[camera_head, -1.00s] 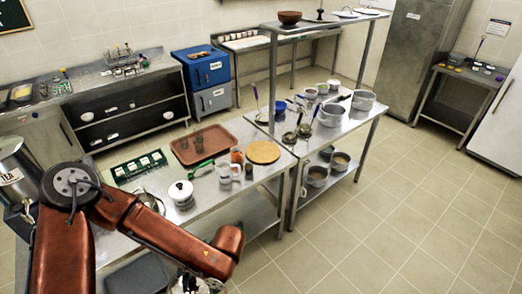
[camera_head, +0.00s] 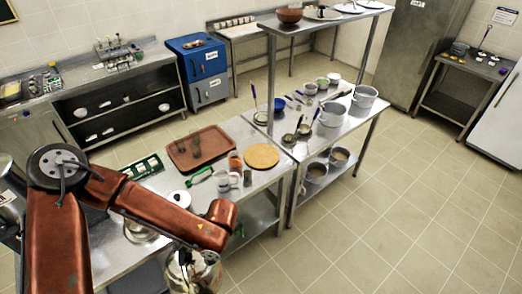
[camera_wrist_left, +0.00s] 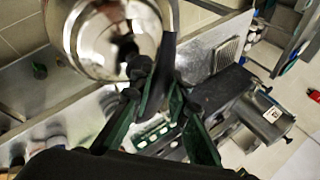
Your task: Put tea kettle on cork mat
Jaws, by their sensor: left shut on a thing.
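The tea kettle (camera_head: 188,275) is a shiny metal vessel at the bottom of the head view, partly cut off by the frame edge. My left gripper (camera_head: 208,257) is shut on it and holds it in front of the table's near edge. In the left wrist view the kettle's round polished body (camera_wrist_left: 112,40) fills the upper left, beside the dark fingers of my left gripper (camera_wrist_left: 158,88). The cork mat (camera_head: 262,156) is a round tan disc lying flat at the right end of the table, apart from the kettle. Its top looks bare. My right gripper is out of view.
A brown tray (camera_head: 198,148), a white mug (camera_head: 222,181), an orange-brown cup (camera_head: 235,161) and a green-handled tool (camera_head: 199,176) lie left of the mat. A white lidded pot (camera_head: 180,200) stands nearer my arm. A shelved table with pots (camera_head: 332,112) adjoins on the right.

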